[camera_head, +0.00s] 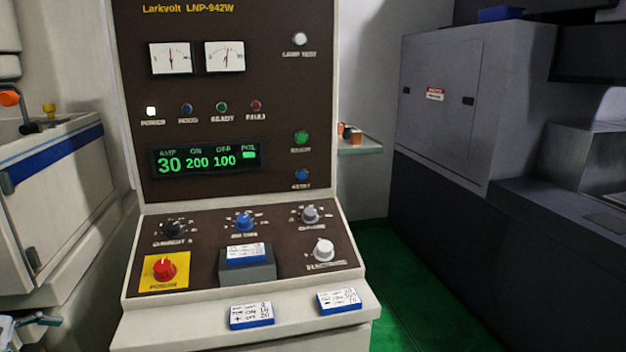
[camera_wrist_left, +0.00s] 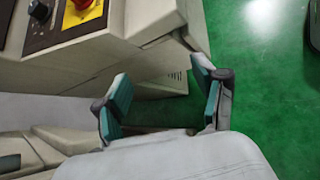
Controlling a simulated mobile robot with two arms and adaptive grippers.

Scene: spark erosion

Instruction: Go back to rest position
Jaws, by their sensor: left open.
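My left gripper (camera_wrist_left: 163,102) shows in the left wrist view with its two teal-padded fingers spread apart. It is open and empty, over the green floor beside the lower edge of the control cabinet. In the head view only what seems to be a small part of it shows at the lower left edge. My right gripper is in neither view. The control cabinet (camera_head: 128,110) stands in the middle of the head view, with gauges, a lit display reading 30, 200, 100, and a sloped knob panel. Its red power knob (camera_head: 164,268) sits on a yellow plate.
Two blue-edged cards, one left (camera_head: 251,315) and one right (camera_head: 338,300), lie on the cabinet's front ledge. Another card (camera_head: 246,254) rests on a grey block. A beige machine (camera_head: 60,190) stands left, a grey machine (camera_head: 440,100) right. Green floor (camera_head: 395,270) is clear between.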

